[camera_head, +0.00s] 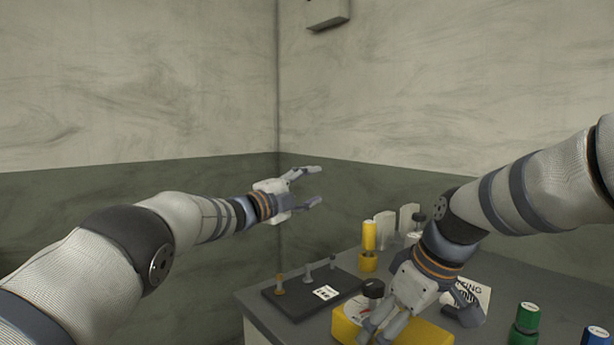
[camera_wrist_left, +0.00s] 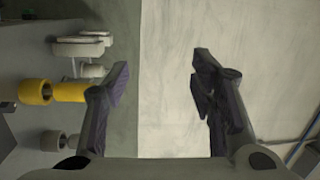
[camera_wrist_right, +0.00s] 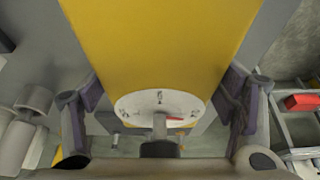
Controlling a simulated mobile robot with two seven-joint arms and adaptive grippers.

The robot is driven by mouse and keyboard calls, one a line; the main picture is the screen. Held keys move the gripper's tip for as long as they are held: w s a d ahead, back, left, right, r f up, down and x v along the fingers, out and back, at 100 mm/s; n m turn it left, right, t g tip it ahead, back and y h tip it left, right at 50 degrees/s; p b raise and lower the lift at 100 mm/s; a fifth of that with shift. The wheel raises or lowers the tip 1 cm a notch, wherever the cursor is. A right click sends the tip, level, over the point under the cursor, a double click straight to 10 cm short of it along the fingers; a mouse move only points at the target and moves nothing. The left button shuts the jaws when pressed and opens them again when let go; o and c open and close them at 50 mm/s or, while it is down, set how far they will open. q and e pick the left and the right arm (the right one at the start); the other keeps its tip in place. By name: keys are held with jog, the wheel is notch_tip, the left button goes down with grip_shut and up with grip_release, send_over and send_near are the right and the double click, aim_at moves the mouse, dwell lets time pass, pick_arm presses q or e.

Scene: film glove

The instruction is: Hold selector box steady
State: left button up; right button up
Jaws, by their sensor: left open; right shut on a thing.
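The selector box (camera_head: 427,334) is yellow and sits at the front of the grey table. On it are a white dial (camera_head: 352,309) and a black knob (camera_head: 373,288). My right gripper (camera_head: 376,332) reaches down over the box and is shut on it, partly hiding it. In the right wrist view the box (camera_wrist_right: 160,40) lies between the two fingers, with the numbered dial (camera_wrist_right: 135,104) and a red mark facing the camera. My left gripper (camera_head: 319,185) is open and empty in the air, left of and above the table. Only wall shows between its fingers in the left wrist view (camera_wrist_left: 160,70).
A dark board (camera_head: 290,304) with several small pegs lies left of the box. A yellow cylinder (camera_head: 369,238) and white blocks (camera_head: 385,227) stand behind.

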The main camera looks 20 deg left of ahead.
pick_arm(q)
jog(key=shift+w+a+r+t+y, duration=0.25)
jog(key=shift+w+r+t+y, duration=0.15)
jog(key=shift+w+r+y, duration=0.15)
jog(key=shift+w+a+r+t+y, duration=0.3)
jog(key=shift+r+t+y, duration=0.15)
jog(key=shift+r, duration=0.2)
